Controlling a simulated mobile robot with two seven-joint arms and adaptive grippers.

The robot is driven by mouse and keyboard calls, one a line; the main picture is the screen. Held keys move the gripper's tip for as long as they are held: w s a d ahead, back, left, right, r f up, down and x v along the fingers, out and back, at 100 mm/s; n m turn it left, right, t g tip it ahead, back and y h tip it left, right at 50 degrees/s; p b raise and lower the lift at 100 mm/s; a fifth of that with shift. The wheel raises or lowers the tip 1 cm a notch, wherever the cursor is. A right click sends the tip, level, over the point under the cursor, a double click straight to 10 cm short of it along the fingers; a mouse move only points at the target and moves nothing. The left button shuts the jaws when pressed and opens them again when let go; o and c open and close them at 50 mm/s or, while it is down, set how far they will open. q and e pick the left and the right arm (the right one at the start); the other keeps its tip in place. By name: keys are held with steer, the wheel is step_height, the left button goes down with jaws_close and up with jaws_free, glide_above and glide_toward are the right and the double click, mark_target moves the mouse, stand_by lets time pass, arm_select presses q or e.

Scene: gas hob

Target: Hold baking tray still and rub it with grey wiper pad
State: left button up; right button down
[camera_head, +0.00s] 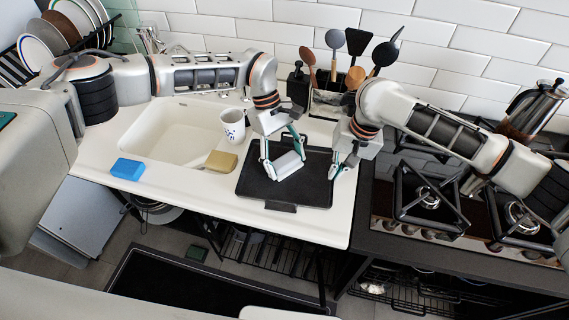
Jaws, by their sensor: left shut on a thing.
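The black baking tray (257,188) lies flat on the white counter, right of the sink. My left gripper (284,170) is over the middle of the tray, shut on the grey wiper pad (288,164). The pad is low over the tray and looks to be touching it, though its underside is hidden. My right gripper (336,172) is at the tray's right edge, fingers pointing down. Its fingers are close to the rim, but I cannot tell whether they grip it.
A blue sponge (127,169) and a tan sponge (221,161) lie at the sink's (166,131) front edge. A white cup (232,125) stands behind the tray. A utensil holder (327,102) stands behind it too. The gas hob (430,200) is on the right.

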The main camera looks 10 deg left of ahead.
mark_target(286, 182)
arm_select(q)
steer(key=shift+s+a+f, duration=0.1)
steer(key=shift+s, duration=1.7)
steer(key=shift+w+a, duration=0.1)
steer(key=shift+a, duration=1)
steer(key=shift+w+d, duration=0.1)
steer(key=shift+w, duration=1.7)
steer(key=shift+s, duration=1.8)
steer(key=shift+r, duration=0.2)
steer(key=shift+r, duration=3.45)
